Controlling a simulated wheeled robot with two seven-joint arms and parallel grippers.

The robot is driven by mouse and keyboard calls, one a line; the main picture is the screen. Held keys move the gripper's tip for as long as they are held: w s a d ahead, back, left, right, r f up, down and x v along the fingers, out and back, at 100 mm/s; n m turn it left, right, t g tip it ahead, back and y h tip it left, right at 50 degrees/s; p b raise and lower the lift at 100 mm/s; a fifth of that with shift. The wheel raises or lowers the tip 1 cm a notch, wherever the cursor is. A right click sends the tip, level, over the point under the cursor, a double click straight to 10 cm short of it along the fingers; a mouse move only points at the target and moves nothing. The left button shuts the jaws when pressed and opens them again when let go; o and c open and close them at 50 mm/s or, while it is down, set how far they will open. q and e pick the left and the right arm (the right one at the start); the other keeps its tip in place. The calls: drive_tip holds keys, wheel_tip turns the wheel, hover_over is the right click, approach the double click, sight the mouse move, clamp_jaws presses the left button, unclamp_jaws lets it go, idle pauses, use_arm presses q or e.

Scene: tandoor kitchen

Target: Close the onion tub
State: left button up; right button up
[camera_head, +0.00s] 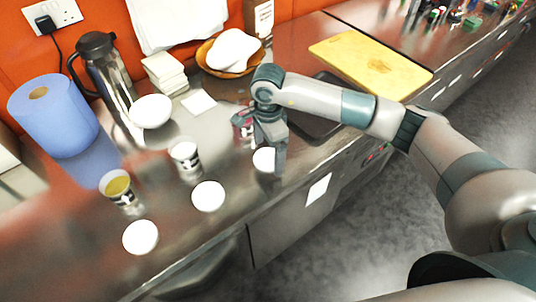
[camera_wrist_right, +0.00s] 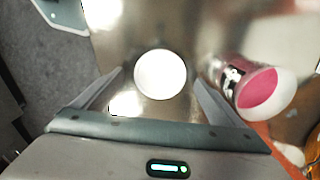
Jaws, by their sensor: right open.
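The onion tub (camera_wrist_right: 262,90), a clear printed cup with pink contents and an open top, stands right of my right gripper in the wrist view. In the head view it is mostly hidden behind the gripper. A round white lid (camera_wrist_right: 160,74) lies flat between the open fingers of my right gripper (camera_wrist_right: 158,80) in the wrist view. In the head view this lid (camera_head: 263,160) is partly covered by the right gripper (camera_head: 268,152), which points down over it. I cannot tell whether the fingers touch it. My left gripper is not in view.
Two other open tubs stand on the steel counter, one with yellow contents (camera_head: 118,187) and one with white contents (camera_head: 184,153). Two more lids (camera_head: 208,196) (camera_head: 140,237) lie near the front edge. A white bowl (camera_head: 151,111), flask (camera_head: 103,70) and blue roll (camera_head: 55,118) stand behind.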

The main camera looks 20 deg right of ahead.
drive_tip(key=shift+f, duration=0.5)
drive_tip(key=c, duration=1.1)
drive_tip(key=shift+r, duration=0.1)
